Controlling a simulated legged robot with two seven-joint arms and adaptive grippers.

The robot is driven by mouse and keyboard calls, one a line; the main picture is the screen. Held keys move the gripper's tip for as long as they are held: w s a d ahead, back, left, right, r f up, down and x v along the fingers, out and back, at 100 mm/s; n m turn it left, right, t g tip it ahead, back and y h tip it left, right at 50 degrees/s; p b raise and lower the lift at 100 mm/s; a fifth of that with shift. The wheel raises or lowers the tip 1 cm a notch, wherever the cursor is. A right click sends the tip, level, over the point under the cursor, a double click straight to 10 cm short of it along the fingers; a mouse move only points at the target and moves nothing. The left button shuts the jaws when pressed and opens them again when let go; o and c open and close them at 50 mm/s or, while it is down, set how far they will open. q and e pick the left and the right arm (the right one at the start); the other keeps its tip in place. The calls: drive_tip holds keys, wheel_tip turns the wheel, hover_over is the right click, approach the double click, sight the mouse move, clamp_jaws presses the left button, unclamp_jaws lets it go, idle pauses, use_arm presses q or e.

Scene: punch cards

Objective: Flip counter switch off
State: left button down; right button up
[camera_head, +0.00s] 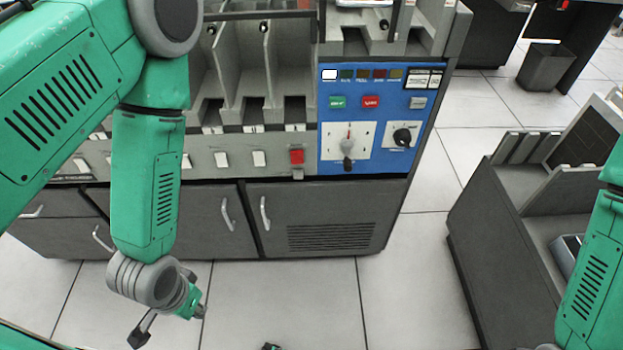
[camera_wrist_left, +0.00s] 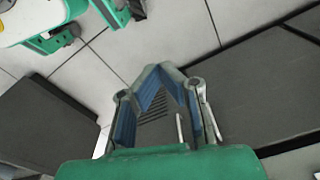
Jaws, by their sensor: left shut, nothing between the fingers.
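The machine's front strip carries a row of white rocker switches, with one white switch (camera_head: 259,158) next to a red switch (camera_head: 297,157) at its right end. Right of it, a blue control panel (camera_head: 393,108) bears a green button (camera_head: 338,102), a red button (camera_head: 371,102), a dark lever (camera_head: 347,150) on a white plate and a black knob (camera_head: 402,136). I cannot tell which is the counter switch. My left gripper (camera_head: 190,302) hangs low in front of the machine, apart from the switches. In the wrist view its fingers (camera_wrist_left: 157,70) meet at the tips, empty.
Grey cabinet doors with handles (camera_head: 264,213) lie below the switch strip. A second dark unit (camera_head: 505,250) stands at the right, beside my right arm. A bin (camera_head: 546,66) stands at the back right. The tiled floor (camera_head: 300,300) before the machine is mostly clear.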

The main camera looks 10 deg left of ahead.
drive_tip(key=shift+s+a+r, duration=0.1)
drive_tip(key=shift+a+r, duration=0.05)
drive_tip(key=shift+a, duration=0.15)
drive_tip(key=shift+o, duration=0.7)
use_arm(q)
drive_tip(key=w+d+f+m+t+h+b, duration=0.1)
drive_tip(key=w+d+f+m+t+h, duration=0.15)
drive_tip(key=w+d+m, duration=0.35)
drive_tip(key=w+d+f+m+t+h+b, duration=0.1)
drive_tip(key=w+d+f+m+t+h, duration=0.15)
drive_tip(key=w+m+t, duration=0.4)
drive_tip(key=w+a+r+m+t+h+b, duration=0.1)
drive_tip(key=w+r+m+t+h+b, duration=0.1)
drive_tip(key=w+m+t, duration=0.5)
drive_tip(key=w+r+m+h, duration=0.1)
drive_tip(key=w+m+h, duration=0.1)
drive_tip(key=w+m, duration=0.2)
drive_tip(key=shift+a+r+m, duration=0.35)
drive_tip(key=shift+a+r, duration=0.05)
use_arm(e)
drive_tip(key=f, duration=0.4)
drive_tip(key=shift+d+f, duration=0.3)
drive_tip(key=shift+f, duration=0.05)
use_arm(q)
drive_tip(key=shift+w+b, duration=0.15)
drive_tip(key=shift+b, duration=0.15)
use_arm(e)
drive_tip(key=shift+a, duration=0.15)
